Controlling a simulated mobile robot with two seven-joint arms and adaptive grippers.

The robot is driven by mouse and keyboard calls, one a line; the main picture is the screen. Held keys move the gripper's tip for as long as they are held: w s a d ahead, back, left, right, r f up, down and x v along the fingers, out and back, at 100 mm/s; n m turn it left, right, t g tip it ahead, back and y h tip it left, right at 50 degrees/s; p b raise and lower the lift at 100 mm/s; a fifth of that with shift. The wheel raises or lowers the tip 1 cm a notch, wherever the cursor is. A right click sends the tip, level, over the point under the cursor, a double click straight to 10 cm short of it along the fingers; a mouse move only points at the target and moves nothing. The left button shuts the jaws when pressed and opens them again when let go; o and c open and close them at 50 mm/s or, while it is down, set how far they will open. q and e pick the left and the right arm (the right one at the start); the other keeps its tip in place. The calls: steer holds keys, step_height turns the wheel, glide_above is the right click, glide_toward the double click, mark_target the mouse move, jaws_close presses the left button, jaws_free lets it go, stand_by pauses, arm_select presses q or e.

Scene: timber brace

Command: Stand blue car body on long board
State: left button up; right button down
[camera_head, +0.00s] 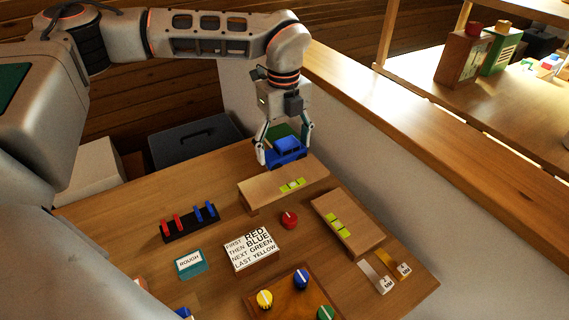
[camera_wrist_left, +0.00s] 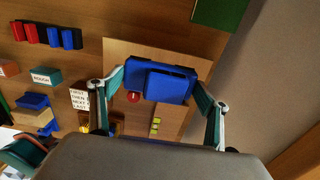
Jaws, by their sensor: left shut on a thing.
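The blue car body (camera_head: 287,150) is held between the fingers of my left gripper (camera_head: 285,150), above the table's far end. In the left wrist view the blue car body (camera_wrist_left: 160,82) fills the gap between the fingertips of my left gripper (camera_wrist_left: 158,88). A long wooden board (camera_head: 262,192) with yellow-green marks lies just nearer than the car in the head view. It shows partly behind the car in the left wrist view (camera_wrist_left: 120,52). I cannot tell whether the car touches the board. My right gripper is not in view.
A second marked board (camera_head: 365,236) lies to the right. A red knob (camera_head: 289,219), a printed sign block (camera_head: 251,250), a rack of red and blue pegs (camera_head: 189,224) and a teal ROUGH block (camera_head: 190,263) stand nearby. A wooden ledge (camera_head: 430,150) runs along the right.

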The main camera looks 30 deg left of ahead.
mark_target(284, 143)
arm_select(q)
step_height(284, 143, down, 6)
steer(key=shift+r+b, duration=0.2)
steer(key=shift+b, duration=0.25)
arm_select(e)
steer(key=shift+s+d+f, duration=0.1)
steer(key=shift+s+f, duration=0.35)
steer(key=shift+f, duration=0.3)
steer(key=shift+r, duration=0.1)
arm_select(q)
steer(key=o, duration=1.2)
steer(key=shift+f, duration=0.1)
steer(key=shift+c, duration=0.2)
step_height(284, 143, up, 11)
steer(key=shift+r+p, duration=0.1)
steer(key=shift+p, duration=0.85)
steer(key=shift+r, duration=0.55)
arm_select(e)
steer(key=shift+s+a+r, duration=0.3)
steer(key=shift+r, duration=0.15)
